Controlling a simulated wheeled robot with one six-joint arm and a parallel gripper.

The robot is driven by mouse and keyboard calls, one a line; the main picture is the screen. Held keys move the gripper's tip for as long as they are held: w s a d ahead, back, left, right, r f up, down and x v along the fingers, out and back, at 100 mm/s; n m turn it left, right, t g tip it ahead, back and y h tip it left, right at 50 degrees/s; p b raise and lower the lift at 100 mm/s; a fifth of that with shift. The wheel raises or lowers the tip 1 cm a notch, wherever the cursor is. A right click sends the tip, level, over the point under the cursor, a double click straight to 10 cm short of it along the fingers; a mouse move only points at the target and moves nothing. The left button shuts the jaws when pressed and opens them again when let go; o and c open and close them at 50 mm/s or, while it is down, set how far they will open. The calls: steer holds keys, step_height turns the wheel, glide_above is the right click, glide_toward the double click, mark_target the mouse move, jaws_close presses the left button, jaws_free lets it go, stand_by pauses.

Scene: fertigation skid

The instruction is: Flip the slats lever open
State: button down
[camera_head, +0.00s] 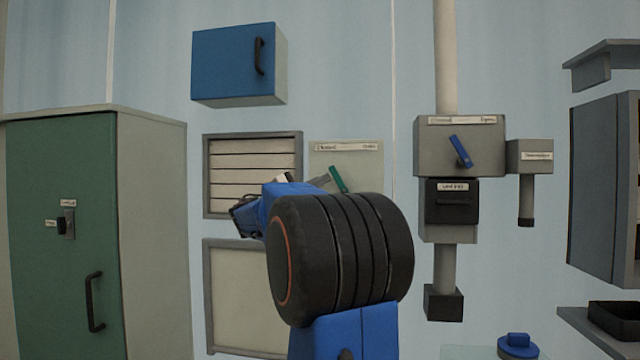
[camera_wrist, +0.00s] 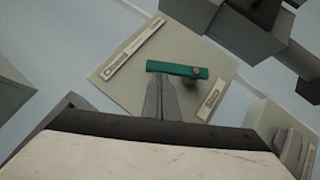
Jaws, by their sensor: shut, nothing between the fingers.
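The slats lever is a short green bar (camera_head: 338,179) on a pale wall plate (camera_head: 360,157) beside the slatted panel. In the wrist view the lever (camera_wrist: 172,68) has its pivot knob near its right end, and its free end points left, towards the "Closed" end of the plate's label strip. My gripper (camera_head: 323,181) is shut and empty. In the wrist view its fingertips (camera_wrist: 158,78) are close to the free half of the lever, at its lower edge; I cannot tell whether they touch. My arm hides the plate's lower part in the head view.
The slatted panel (camera_head: 252,196) is left of the plate, its slats lying flat. A blue cabinet (camera_head: 233,65) hangs above. A grey switch box (camera_head: 428,151) with a blue lever (camera_head: 460,151) is to the right. A green cabinet (camera_head: 60,160) stands at left.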

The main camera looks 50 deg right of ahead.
mark_target(330, 170)
steer(key=shift+s+d+r+m+y, duration=0.15)
steer(key=shift+r+m+y, duration=0.15)
steer(key=shift+m+y, duration=0.25)
steer(key=shift+s+d+r+m+y, duration=0.1)
steer(key=shift+s+r+m+y, duration=0.3)
steer(key=shift+r+m+y, duration=0.55)
steer(key=m, duration=0.1)
steer(key=s+m+y, duration=0.1)
steer(key=shift+s+d+r+m+y, duration=0.1)
steer(key=shift+d+r+m+y, duration=0.2)
steer(key=shift+d, duration=0.05)
steer(key=shift+s+d+r+m+t+y, duration=0.2)
steer(key=shift+s+d+m+t+y, duration=0.1)
steer(key=shift+s+m+y, duration=0.2)
steer(key=shift+s+d+r+m+t+y, duration=0.2)
steer(key=shift+s+d+m+t+y, duration=0.05)
steer(key=shift+s+m+y, duration=0.25)
steer(key=shift+s+d+r+m+t+y, duration=0.2)
steer(key=shift+s+d+m+t+y, duration=0.15)
steer(key=shift+s, duration=0.25)
steer(key=shift+a, duration=0.1)
steer(key=v, duration=1.7)
steer(key=shift+r, duration=0.2)
steer(key=shift+w+a+f, duration=0.1)
steer(key=shift+a, duration=0.05)
